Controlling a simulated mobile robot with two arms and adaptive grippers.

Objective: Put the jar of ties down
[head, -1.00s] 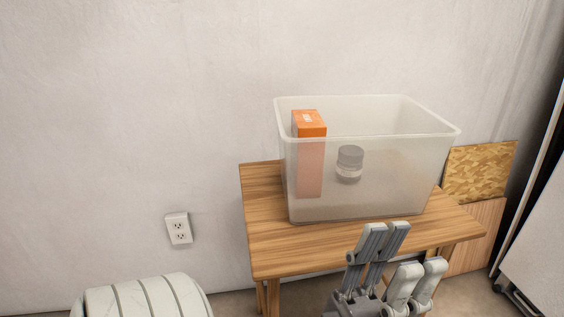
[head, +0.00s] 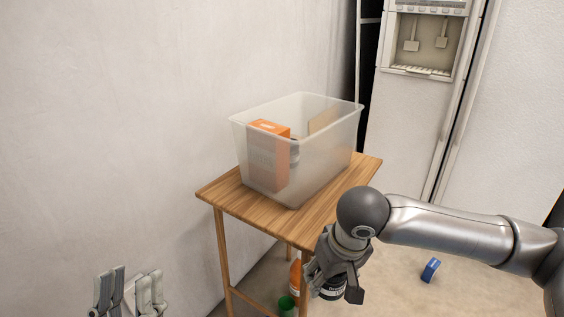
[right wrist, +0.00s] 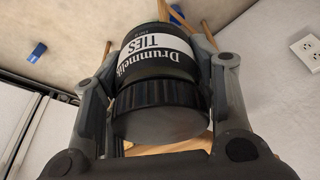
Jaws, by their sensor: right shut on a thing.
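The jar of ties (head: 333,291) is black with a white band; its label reads "TIES" in the right wrist view (right wrist: 152,53). My right gripper (head: 334,284) is shut on it, with one finger on each side of the jar (right wrist: 158,85). In the head view the gripper hides much of the jar, which is beside the table's front right corner and lower than its top. My left gripper (head: 129,290) is empty at the lower left, its fingers apart.
A wooden table (head: 228,195) bears a translucent bin (head: 320,165) with an orange box (head: 268,150) and a grey-lidded jar (head: 294,150) inside. An orange bottle (head: 295,280) and green item (head: 286,305) are low by the table. A blue box (head: 431,270) lies on the floor near a fridge (head: 415,120).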

